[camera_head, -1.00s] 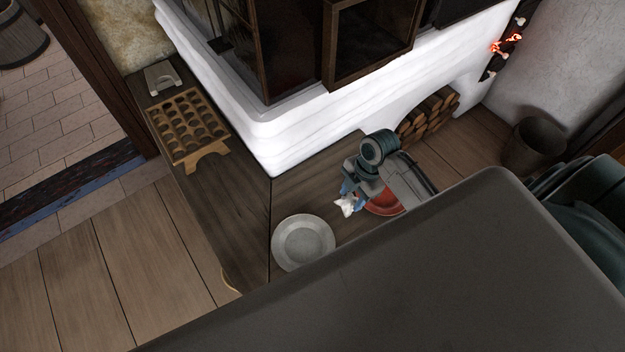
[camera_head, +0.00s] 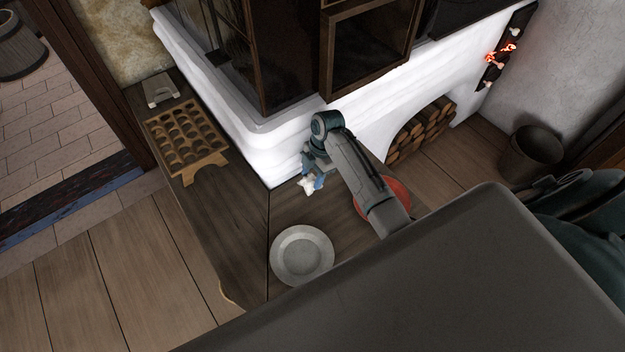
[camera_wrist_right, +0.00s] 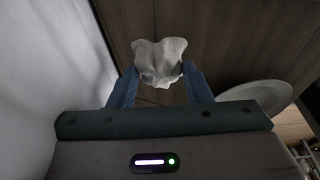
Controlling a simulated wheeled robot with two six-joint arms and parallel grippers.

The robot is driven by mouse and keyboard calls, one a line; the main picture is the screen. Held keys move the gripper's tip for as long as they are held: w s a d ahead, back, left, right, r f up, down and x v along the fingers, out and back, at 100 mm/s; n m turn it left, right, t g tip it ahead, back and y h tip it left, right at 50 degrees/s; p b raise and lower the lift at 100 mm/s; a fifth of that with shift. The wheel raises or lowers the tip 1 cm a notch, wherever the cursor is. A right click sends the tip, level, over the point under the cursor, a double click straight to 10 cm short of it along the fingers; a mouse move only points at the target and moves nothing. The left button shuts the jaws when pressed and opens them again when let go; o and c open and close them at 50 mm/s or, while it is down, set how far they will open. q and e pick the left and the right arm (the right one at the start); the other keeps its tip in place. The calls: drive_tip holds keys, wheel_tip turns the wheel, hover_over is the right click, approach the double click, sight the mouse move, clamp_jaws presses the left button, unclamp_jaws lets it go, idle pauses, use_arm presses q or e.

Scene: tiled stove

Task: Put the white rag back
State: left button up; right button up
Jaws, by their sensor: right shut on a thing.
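The white rag (camera_head: 307,185) is a small crumpled cloth. My right gripper (camera_head: 313,181) is shut on it near the white stove wall, above the dark wooden bench (camera_head: 225,215). In the right wrist view the rag (camera_wrist_right: 160,62) bunches between the two blue fingers of the right gripper (camera_wrist_right: 160,85), with the bench surface behind it. A red dish (camera_head: 398,188) lies on the bench, partly hidden under my right arm. My left gripper is not in view.
A grey plate (camera_head: 302,255) lies on the bench, near the held rag. A wooden tray with round hollows (camera_head: 186,140) lies at the left. The white stove wall (camera_head: 240,125) rises close behind the gripper. Firewood (camera_head: 420,132) fills a niche; a bucket (camera_head: 535,150) stands right.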

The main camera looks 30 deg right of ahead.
sight(314, 177)
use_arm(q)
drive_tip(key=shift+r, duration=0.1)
use_arm(e)
drive_tip(key=shift+d+x, duration=0.15)
drive_tip(key=shift+x, duration=0.55)
drive_tip(key=shift+d+x, duration=0.2)
drive_tip(key=shift+x, duration=0.5)
drive_tip(key=shift+f, duration=0.15)
drive_tip(key=o, duration=1)
drive_tip(key=shift+c, duration=0.2)
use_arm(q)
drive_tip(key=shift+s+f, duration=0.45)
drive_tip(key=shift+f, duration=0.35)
use_arm(e)
drive_tip(key=v, duration=1.2)
